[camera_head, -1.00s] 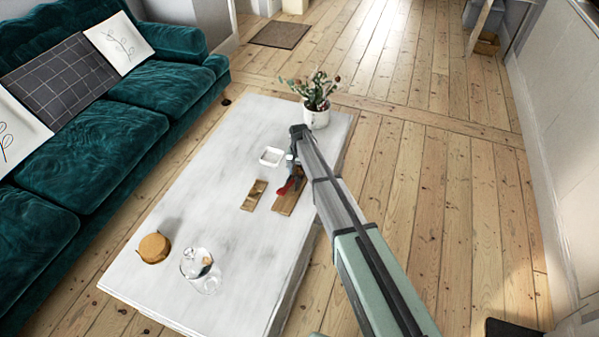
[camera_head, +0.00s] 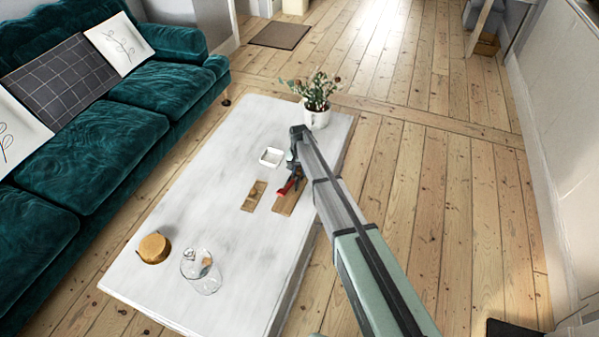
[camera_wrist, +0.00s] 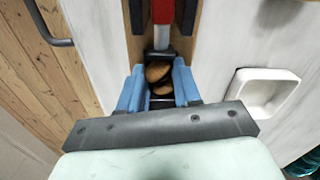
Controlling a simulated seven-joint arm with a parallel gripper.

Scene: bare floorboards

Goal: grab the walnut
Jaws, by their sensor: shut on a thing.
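My gripper (camera_wrist: 160,88) has blue fingers and is shut on a brown, rounded walnut (camera_wrist: 157,73) in the wrist view. The fingers stand on either side of it and partly hide it. A tool with a red handle (camera_wrist: 161,22) and dark parts lies just beyond the walnut on a wooden board (camera_wrist: 190,52). In the head view my gripper (camera_head: 292,166) is low over the table beside the red tool (camera_head: 289,186), and the walnut cannot be made out there. The board (camera_head: 286,204) shows partly below the tool.
The white table (camera_head: 190,210) also bears a square white dish (camera_head: 271,157), a smaller wooden board (camera_head: 254,196), a potted plant (camera_head: 316,115), a glass jar (camera_head: 197,267) and a round cork lid (camera_head: 154,248). A green sofa (camera_head: 90,150) stands left.

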